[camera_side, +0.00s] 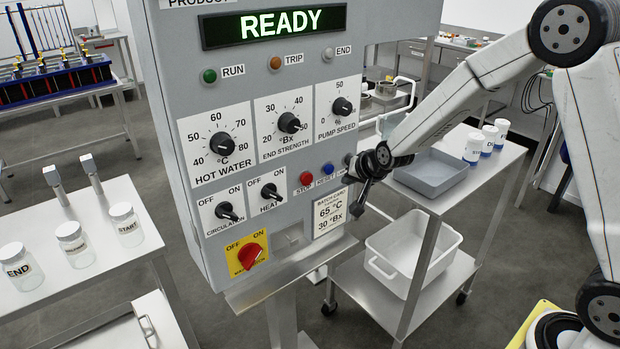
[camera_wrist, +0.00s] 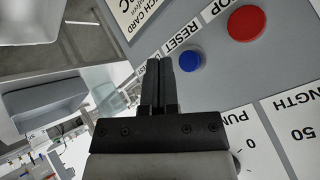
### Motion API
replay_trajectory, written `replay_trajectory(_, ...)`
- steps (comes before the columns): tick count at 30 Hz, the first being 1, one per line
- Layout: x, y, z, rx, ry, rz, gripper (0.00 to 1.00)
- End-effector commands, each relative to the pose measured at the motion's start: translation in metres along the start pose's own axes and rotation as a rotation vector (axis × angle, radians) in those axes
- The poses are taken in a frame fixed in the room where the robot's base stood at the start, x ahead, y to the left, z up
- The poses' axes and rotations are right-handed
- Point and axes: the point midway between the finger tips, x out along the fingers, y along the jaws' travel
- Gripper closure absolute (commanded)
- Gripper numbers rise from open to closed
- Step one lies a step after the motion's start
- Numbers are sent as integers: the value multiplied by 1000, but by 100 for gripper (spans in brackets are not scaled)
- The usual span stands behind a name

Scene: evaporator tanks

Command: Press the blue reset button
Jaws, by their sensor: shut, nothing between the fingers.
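The blue reset button (camera_side: 328,168) is on the front of the grey control panel, right of the red stop button (camera_side: 306,178). In the wrist view the blue button (camera_wrist: 190,60) is unobstructed, beside its RESET label. My gripper (camera_side: 357,207) is shut and empty, in front of the panel's right edge and to the right of the blue button. In the wrist view its fingertips (camera_wrist: 158,62) lie just left of the blue button, over part of the labels. I cannot tell how far they are from the panel.
The panel carries several knobs, a red switch (camera_side: 249,256) on yellow and a batch card (camera_side: 330,212) below the buttons. The display (camera_side: 275,25) reads READY. A trolley with a grey tray (camera_side: 437,178) and a white tub (camera_side: 412,253) stands right of the panel.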

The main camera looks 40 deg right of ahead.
Motion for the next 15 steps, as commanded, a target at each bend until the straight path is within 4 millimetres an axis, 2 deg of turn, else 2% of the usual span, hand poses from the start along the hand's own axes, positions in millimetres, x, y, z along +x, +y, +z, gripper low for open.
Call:
replay_trajectory(7, -12, 9, 8, 0, 1, 0, 100)
replay_trajectory(15, -15, 11, 11, 0, 1, -1, 100)
